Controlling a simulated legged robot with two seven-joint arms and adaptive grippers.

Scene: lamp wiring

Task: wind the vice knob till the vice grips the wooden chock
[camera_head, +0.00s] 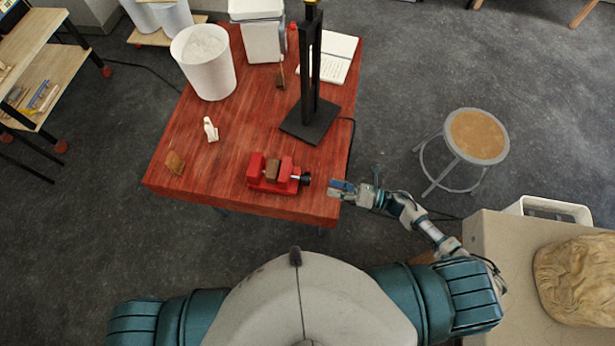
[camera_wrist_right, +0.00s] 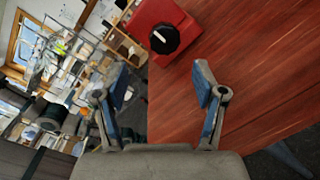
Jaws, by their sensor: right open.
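The red vice (camera_head: 257,182) sits near the front edge of the red wooden table. The wooden chock (camera_head: 272,170) stands between its jaws; I cannot tell whether both jaws touch it. The black vice knob (camera_head: 305,179) is on the vice's right end. In the right wrist view the knob (camera_wrist_right: 165,39) has a white mark and lies ahead of the fingers, with the red vice body (camera_wrist_right: 160,15) behind it. My right gripper (camera_head: 333,189) is open and empty, just right of the knob and apart from it. It also shows in the wrist view (camera_wrist_right: 160,82). My left gripper is not in view.
The red table (camera_head: 225,140) also holds a black lamp stand (camera_head: 311,122), a white bin (camera_head: 205,65), a small white figure (camera_head: 211,129), a brown block (camera_head: 175,162) and an open book (camera_head: 338,55). A round stool (camera_head: 477,135) stands to the right. A dark cable runs down the table's right side.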

